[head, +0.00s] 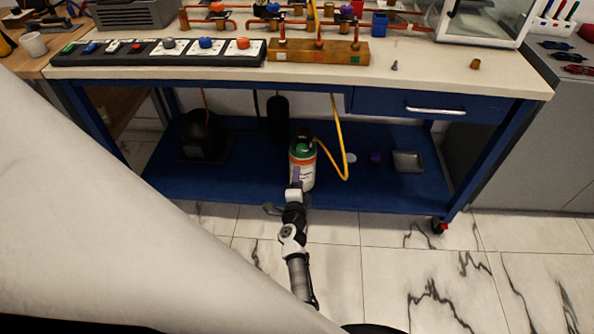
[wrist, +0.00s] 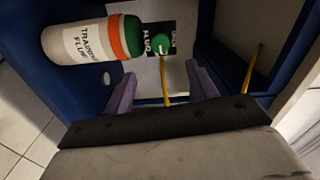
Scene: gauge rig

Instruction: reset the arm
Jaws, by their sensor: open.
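My gripper (head: 297,174) is low in front of the workbench's lower shelf, at the end of my extended arm. In the wrist view its two purple fingers (wrist: 161,72) are apart, with nothing held between them. A white bottle (head: 303,168) with a green top and an orange band stands on the lower shelf just behind my gripper, which partly hides it. The bottle also shows at the upper left of the wrist view (wrist: 88,42), labelled "TRAINING FLU…". I cannot tell whether a finger touches the bottle.
The blue lower shelf (head: 240,188) also holds a dark object (head: 202,135) and a grey tray (head: 408,161). A yellow hose (head: 341,150) hangs right of the bottle. The benchtop (head: 430,75) overhangs the shelf. Marble floor (head: 400,260) in front looks clear.

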